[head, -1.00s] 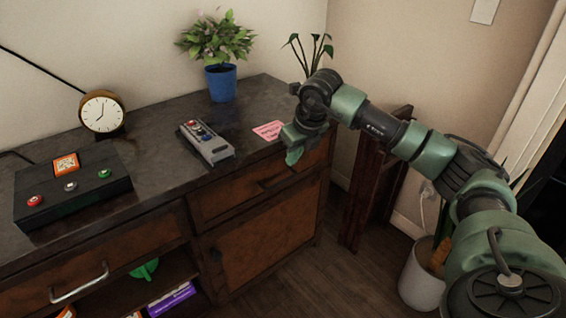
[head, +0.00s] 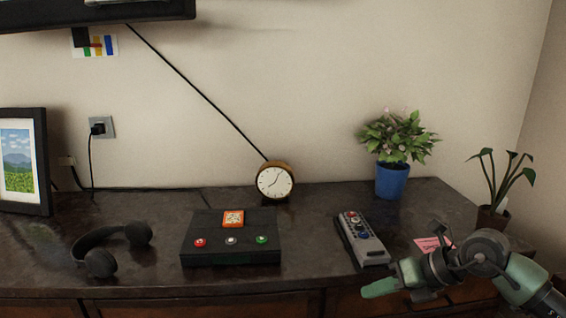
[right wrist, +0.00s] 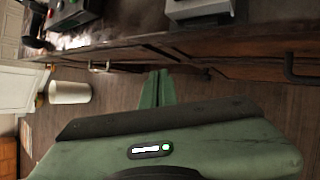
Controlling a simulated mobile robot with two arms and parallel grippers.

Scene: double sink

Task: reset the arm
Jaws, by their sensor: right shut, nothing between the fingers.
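My right arm and right gripper (head: 381,288) come in at the lower right of the head view. The green fingers point left, in front of the dark cabinet's front edge, near the grey remote-like device. In the right wrist view the right gripper (right wrist: 157,88) shows its two green fingers together, with nothing between them. The cabinet front lies beyond them there. My left arm and gripper do not show in any view.
The dark cabinet top (head: 320,215) holds headphones (head: 105,245), a black button box (head: 230,250), a clock (head: 275,181), the grey device (head: 362,240), a blue-potted plant (head: 392,180), a pink note (head: 432,244) and a smaller plant (head: 495,215). A white bin (right wrist: 69,92) stands on the floor.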

